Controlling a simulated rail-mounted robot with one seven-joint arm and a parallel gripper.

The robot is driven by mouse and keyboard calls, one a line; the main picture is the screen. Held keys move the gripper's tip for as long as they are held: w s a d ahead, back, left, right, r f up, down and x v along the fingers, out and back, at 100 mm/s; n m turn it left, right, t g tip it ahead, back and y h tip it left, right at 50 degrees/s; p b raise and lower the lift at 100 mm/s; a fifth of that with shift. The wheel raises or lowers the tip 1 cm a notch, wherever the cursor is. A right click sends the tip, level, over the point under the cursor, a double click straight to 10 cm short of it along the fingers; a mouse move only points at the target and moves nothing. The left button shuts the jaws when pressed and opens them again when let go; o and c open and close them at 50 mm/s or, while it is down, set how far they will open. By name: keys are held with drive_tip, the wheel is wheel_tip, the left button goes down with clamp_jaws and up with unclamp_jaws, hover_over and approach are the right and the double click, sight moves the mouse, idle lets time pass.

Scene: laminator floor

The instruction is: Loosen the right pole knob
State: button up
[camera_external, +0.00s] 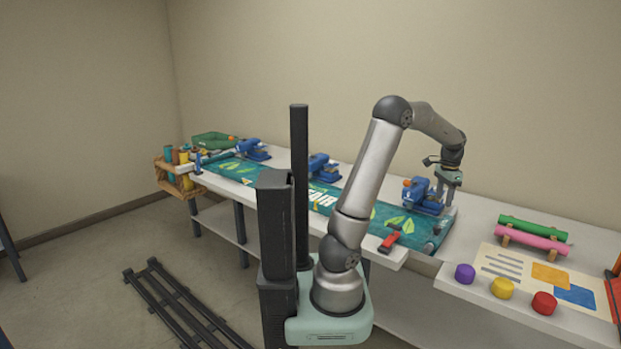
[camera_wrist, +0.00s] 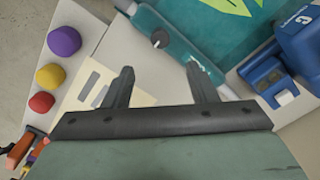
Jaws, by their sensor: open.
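In the wrist view, a small dark round knob (camera_wrist: 160,39) with a light pointer mark sits on the teal pole (camera_wrist: 185,55) at the banner's end. The pole also shows in the external view (camera_external: 444,229) at the banner's right end, where the knob is too small to make out clearly.
A blue press (camera_external: 423,196) stands beside the pole, also in the wrist view (camera_wrist: 285,65). A red-handled tool (camera_external: 389,241) lies at the table's front edge. Purple (camera_external: 464,273), yellow (camera_external: 502,288) and red (camera_external: 543,303) round pieces and green and pink rolls (camera_external: 533,229) are at right.

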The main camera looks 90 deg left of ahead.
sight(438, 227)
wheel_tip(438, 227, down, 12)
drive_tip(key=shift+f+p, duration=0.2)
drive_tip(key=shift+p, duration=0.25)
drive_tip(key=c, duration=1)
drive_tip(key=shift+o, duration=0.2)
